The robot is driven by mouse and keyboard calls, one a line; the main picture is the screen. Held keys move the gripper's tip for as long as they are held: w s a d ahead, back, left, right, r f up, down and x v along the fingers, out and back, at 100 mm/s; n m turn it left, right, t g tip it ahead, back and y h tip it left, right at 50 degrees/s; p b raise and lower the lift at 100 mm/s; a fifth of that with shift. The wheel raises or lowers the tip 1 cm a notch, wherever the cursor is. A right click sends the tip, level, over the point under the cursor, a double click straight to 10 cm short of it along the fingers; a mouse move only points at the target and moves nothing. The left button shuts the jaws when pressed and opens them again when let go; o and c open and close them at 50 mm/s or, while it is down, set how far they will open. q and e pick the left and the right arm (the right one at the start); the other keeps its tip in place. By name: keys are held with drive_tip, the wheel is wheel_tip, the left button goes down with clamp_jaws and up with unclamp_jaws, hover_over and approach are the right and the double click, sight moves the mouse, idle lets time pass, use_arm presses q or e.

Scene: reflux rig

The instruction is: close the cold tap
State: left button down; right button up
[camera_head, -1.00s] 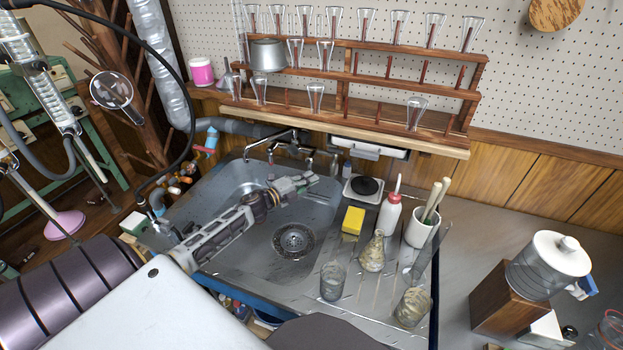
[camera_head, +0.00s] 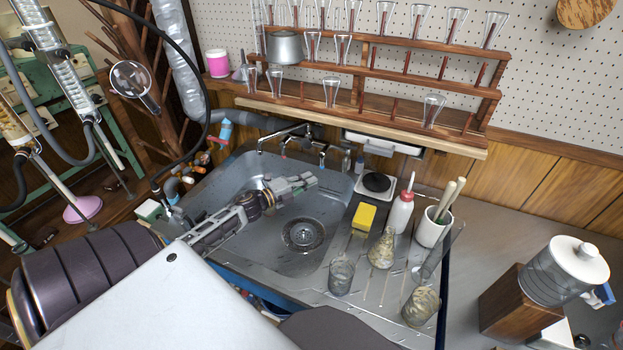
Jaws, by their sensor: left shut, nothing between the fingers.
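The sink's metal tap fitting (camera_head: 287,136) is at the back edge of the basin, with a curved spout. A small tap handle (camera_head: 323,153) hangs at its right end; I take this as the cold tap, but its turn position is too small to tell. My left gripper (camera_head: 314,180) is shut and empty over the basin, just in front of and below that handle, with a small visible gap. My right gripper is not in view.
The steel sink (camera_head: 236,180) has a drain (camera_head: 304,234). To its right stand a yellow sponge (camera_head: 364,216), a scale (camera_head: 376,184), a red-capped bottle (camera_head: 400,214) and glassware. A wooden rack (camera_head: 420,137) overhangs the back. A black hose (camera_head: 203,70) curves at left.

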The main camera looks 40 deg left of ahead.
use_arm(q)
drive_tip(key=shift+s+a, duration=0.15)
drive_tip(key=shift+s, duration=0.2)
idle(0.6)
wheel_tip(320, 180, up, 11)
drive_tip(key=p, duration=1.1)
drive_tip(key=shift+r+p, duration=0.5)
drive_tip(key=shift+p, duration=0.05)
